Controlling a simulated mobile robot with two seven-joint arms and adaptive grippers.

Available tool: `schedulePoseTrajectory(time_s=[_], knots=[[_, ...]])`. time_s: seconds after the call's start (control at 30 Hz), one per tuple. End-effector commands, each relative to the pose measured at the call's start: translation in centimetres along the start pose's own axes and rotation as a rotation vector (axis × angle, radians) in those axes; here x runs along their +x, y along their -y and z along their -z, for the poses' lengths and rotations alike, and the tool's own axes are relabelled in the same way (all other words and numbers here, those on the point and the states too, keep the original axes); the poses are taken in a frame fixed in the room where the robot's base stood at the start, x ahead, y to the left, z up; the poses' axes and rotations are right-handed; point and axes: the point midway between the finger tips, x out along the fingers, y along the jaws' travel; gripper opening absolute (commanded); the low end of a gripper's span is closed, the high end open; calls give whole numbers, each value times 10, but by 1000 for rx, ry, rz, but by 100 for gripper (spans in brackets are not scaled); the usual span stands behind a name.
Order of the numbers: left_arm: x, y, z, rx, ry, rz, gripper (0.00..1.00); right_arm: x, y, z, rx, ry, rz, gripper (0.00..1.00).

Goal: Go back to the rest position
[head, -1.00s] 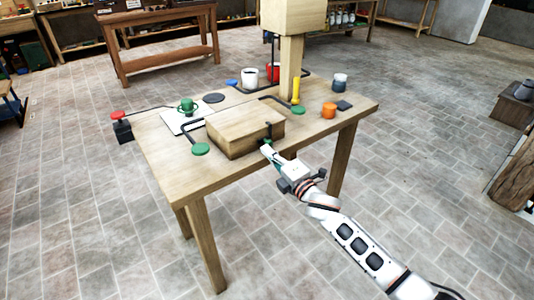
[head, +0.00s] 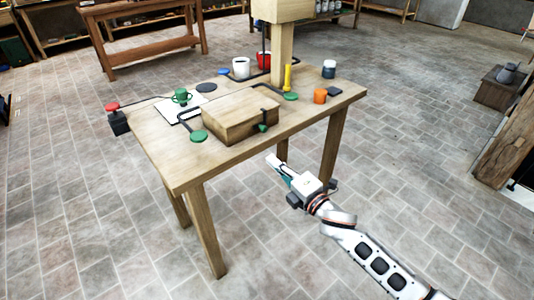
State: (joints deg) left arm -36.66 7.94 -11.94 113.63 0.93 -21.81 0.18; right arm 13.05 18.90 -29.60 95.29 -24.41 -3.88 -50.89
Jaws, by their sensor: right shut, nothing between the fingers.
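My right gripper (head: 272,162) is shut and empty. It appears in front of the near right edge of the wooden table (head: 180,171), over the floor in the picture and apart from the wooden box. The right arm comes in from the lower right. The wooden box (head: 238,124) sits on the table with a dark clasp and a green knob (head: 262,127) at its front right. My left gripper is not in view.
On the table are a green cup (head: 181,96), a white mug (head: 241,68), a red mug (head: 263,61), an orange cup (head: 320,96) and a yellow upright piece (head: 288,78). A red button box (head: 118,120) is at the left edge. The floor right of the table is clear.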

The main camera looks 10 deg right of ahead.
Motion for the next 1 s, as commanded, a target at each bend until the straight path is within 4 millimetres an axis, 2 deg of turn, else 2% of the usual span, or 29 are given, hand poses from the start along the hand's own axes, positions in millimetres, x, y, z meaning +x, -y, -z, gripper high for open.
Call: schedulePoseTrajectory(time_s=[0.23,0.37,0.47,0.57,0.7,0.9,1.0], knots=[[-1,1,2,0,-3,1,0,-9,4,2,26,4,8,0],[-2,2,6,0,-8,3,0,-32,28,12,180,30,58,0],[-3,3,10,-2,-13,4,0,-66,59,24,394,79,124,0],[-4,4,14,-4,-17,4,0,-108,92,37,640,151,196,0],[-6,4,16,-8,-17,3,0,-174,134,57,969,280,290,0],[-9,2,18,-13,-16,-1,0,-267,176,84,1359,488,387,0],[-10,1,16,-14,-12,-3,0,-300,187,94,1483,569,412,0]])
